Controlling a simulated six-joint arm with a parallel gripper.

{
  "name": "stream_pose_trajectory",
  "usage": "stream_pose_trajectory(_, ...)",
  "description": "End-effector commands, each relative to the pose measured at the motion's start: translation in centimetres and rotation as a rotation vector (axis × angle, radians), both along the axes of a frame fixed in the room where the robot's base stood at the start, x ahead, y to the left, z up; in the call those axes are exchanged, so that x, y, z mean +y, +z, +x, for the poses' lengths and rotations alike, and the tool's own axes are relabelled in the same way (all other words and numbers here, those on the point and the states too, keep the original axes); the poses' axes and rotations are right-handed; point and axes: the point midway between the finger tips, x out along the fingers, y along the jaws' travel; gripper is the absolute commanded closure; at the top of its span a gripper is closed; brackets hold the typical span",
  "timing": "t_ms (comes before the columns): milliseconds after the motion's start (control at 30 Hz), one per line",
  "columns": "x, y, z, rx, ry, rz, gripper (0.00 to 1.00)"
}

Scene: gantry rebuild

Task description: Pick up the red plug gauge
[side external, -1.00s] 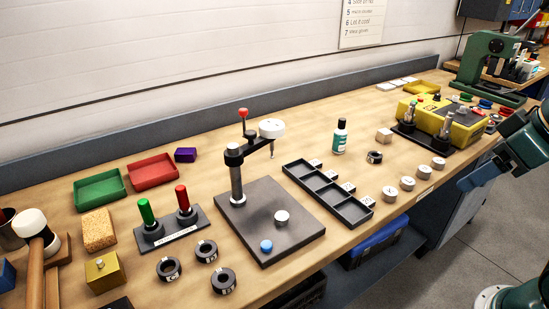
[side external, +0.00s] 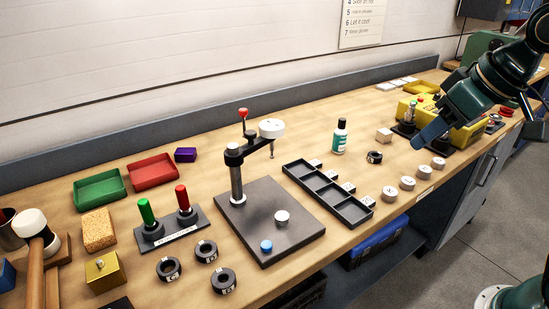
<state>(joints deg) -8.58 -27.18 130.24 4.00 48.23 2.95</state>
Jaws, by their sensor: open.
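The red plug gauge (side external: 182,196) stands upright beside the green plug gauge (side external: 145,210), both in a dark stand (side external: 172,238) with a white label, left of centre on the bench. My gripper (side external: 423,142) is at the right of the view, above the bench near the yellow box. Only one blue finger shows clearly; the other is hidden. The jaws are open and empty, far to the right of the red plug gauge.
A small press on a dark plate (side external: 305,232) with a tall post and a red-topped lever stands between. A black divided tray (side external: 352,211), a bottle (side external: 340,136) and several white discs lie along the right. Dark rings (side external: 223,280) lie in front of the gauge stand.

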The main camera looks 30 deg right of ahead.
Motion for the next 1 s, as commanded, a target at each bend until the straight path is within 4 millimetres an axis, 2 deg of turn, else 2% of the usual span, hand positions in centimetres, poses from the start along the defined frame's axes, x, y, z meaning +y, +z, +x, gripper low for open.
stream_pose_trajectory(33,0.6,0.2,1.3,0.003,0.008,0.0,0.53)
stream_pose_trajectory(233,3.4,1.0,6.1,-0.003,0.028,0.002,0.53)
stream_pose_trajectory(533,8.9,0.7,12.9,-0.014,0.059,0.004,0.53)
stream_pose_trajectory(767,14.3,-0.7,17.3,-0.025,0.084,0.003,0.53)
stream_pose_trajectory(1000,20.6,-3.3,21.1,-0.039,0.113,0.002,0.53)
